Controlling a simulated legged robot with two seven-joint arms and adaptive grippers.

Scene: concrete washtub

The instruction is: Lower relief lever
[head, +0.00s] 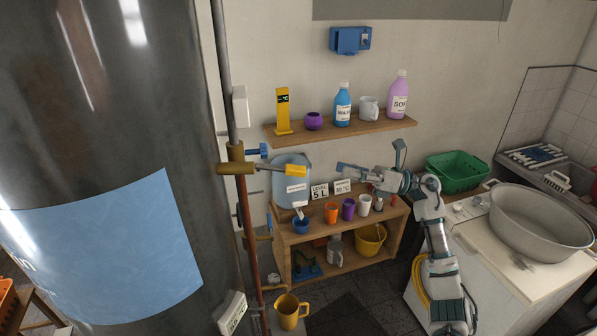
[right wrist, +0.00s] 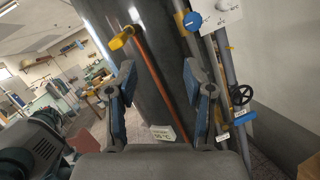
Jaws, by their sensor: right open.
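A yellow-ended lever (head: 296,170) sticks out to the right from a brass fitting (head: 237,168) on the vertical pipe beside the big dark tank. I take it for the relief lever, though no label shows. Its grip looks about level. A yellow handle (right wrist: 121,39) also shows in the right wrist view, beyond and above the left finger. My right gripper (head: 341,167) is to the right of the lever, apart from it in the picture. In the right wrist view my right gripper (right wrist: 158,88) is open, with nothing between its fingers. My left gripper is not in view.
The tank (head: 110,130) fills the left. A shelf (head: 340,131) with bottles hangs on the wall. Below stands a wooden cabinet (head: 285,240) with cups and label cards. A metal washtub (head: 540,220) sits at the right. A blue knob (right wrist: 193,21) shows in the right wrist view.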

